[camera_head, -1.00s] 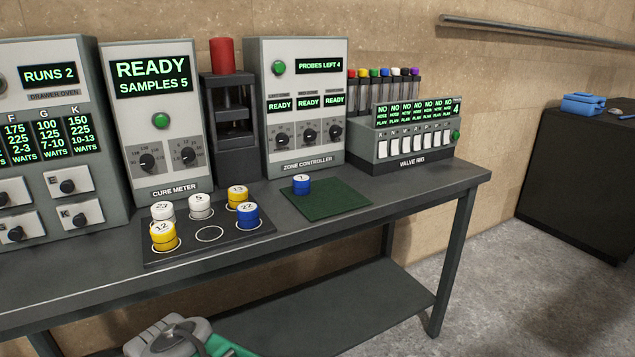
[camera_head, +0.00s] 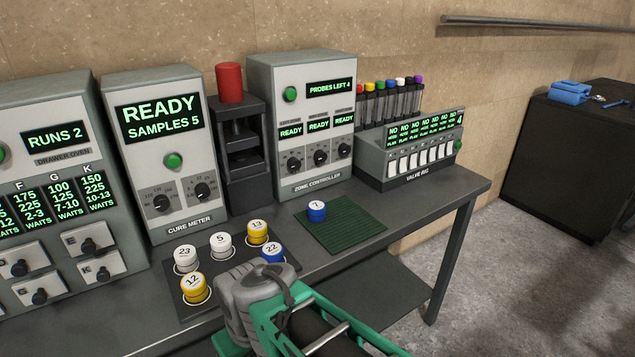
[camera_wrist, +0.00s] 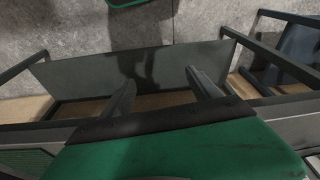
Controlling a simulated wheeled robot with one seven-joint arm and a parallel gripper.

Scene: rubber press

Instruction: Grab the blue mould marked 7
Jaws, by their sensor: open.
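The blue mould marked 7 (camera_head: 316,211) stands upright on the left part of a dark green mat (camera_head: 350,230) on the bench in the head view. My gripper shows in the wrist view (camera_wrist: 165,90) with its two dark fingers apart and nothing between them. The wrist view looks down past the fingers at the lower shelf and floor, and the mould is not seen there. In the head view my grey and green arm is in front of the bench, left of and nearer than the mould. The fingertips cannot be made out there.
A dark tray (camera_head: 182,303) left of the mat holds other moulds: white 23 (camera_head: 185,260), white 5 (camera_head: 221,246), yellow 13 (camera_head: 257,233), yellow 12 (camera_head: 193,290) and blue 22 (camera_head: 272,253). My arm partly covers the tray. The zone controller (camera_head: 312,130) and valve rig (camera_head: 415,155) stand behind the mat.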

